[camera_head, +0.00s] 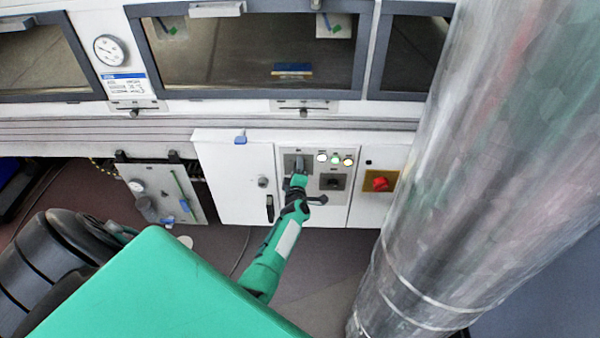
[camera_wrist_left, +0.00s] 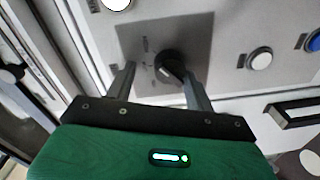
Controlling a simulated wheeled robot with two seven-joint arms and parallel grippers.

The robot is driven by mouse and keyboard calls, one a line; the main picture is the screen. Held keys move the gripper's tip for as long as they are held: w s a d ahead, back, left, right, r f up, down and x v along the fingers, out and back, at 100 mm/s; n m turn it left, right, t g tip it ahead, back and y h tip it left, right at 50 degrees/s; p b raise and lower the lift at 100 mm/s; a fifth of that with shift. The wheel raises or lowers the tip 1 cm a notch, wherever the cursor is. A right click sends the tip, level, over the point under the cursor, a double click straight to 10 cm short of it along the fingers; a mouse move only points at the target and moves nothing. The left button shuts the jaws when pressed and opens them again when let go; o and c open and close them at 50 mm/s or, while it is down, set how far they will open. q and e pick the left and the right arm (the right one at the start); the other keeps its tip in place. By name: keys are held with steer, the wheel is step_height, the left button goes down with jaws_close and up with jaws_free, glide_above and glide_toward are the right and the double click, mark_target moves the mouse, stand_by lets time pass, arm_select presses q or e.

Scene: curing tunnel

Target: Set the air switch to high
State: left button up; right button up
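The air switch appears to be the black rotary knob (camera_wrist_left: 175,65) on a grey plate (camera_wrist_left: 198,30) in the left wrist view. A pale mark shows on its lower left side; the small plate markings are too blurred to read. My left gripper (camera_wrist_left: 160,76) is open, with one finger on each side of the knob's near side, the right finger closer. Contact cannot be made out. In the head view my left gripper (camera_head: 299,171) is in front of the left grey plate (camera_head: 290,161) of the control panel (camera_head: 312,214) and hides the knob. My right gripper is not in view.
Indicator lights (camera_head: 335,159) sit right of the plate, above a second black knob (camera_head: 333,183). A red switch (camera_head: 380,184) on a yellow plate is farther right. A white cabinet door (camera_head: 230,185) is on the left. A large metal duct (camera_head: 470,150) blocks the right side.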

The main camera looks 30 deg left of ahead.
arm_select(q)
steer(key=shift+s+d+f, duration=0.1)
steer(key=shift+d+f, duration=0.05)
steer(key=shift+f, duration=0.15)
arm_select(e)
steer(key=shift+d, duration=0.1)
arm_select(q)
steer(key=p+v, duration=0.6)
steer(key=v, duration=0.8)
steer(key=shift+r, duration=0.35)
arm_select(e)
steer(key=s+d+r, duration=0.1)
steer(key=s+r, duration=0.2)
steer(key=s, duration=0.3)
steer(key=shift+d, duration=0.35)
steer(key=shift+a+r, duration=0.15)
